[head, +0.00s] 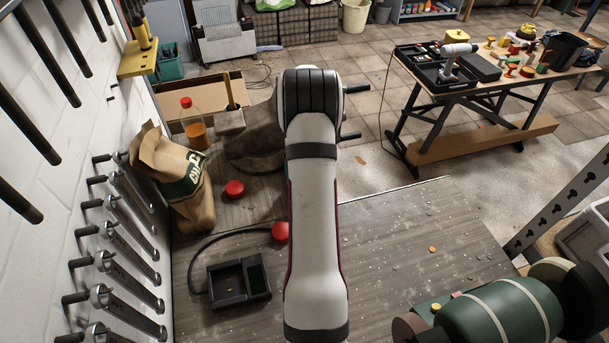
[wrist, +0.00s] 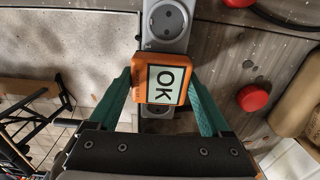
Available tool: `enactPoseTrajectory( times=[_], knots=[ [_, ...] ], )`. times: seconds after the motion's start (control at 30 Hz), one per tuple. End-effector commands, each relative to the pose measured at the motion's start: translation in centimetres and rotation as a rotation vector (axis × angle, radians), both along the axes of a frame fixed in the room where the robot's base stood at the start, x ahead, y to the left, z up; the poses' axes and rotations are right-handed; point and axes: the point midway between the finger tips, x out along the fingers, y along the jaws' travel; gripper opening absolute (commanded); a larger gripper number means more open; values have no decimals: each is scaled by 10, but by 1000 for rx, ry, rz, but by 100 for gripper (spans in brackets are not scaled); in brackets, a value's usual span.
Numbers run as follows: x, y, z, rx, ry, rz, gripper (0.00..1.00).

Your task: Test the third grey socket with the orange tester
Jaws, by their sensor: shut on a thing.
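The orange tester (wrist: 139,84) is between the two green fingers of my gripper (wrist: 163,80) in the wrist view, and the gripper is shut on it. Its pale screen reads "OK". It sits over the grey socket strip (wrist: 149,36). One round socket (wrist: 168,20) shows above the tester, and part of another socket (wrist: 160,110) shows below it. The tester hides the part of the strip behind it; I cannot see its pins or tell the count of that socket. In the head view, my arm hides the tester and strip.
Red round objects (head: 235,189) (head: 281,231) stand on the worn bench (head: 400,240). A black tray (head: 238,283) with a cable, a paper bag (head: 180,180) and a bottle (head: 194,128) are at left. A green machine (head: 500,315) is at lower right. The bench's middle right is mostly clear.

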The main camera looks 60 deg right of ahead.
Motion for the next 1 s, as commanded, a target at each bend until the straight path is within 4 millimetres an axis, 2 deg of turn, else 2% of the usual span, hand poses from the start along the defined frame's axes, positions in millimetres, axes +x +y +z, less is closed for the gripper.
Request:
enactPoseTrajectory(
  times=[0.03, 0.2, 0.27, 1.0],
  knots=[
    [0, 0, 0, 0, 0, 0, 39],
    [0, 0, 0, 0, 0, 0, 8],
    [0, 0, 0, 0, 0, 0, 0],
    [0, 0, 26, -1, 0, 0, 0]
  ],
)
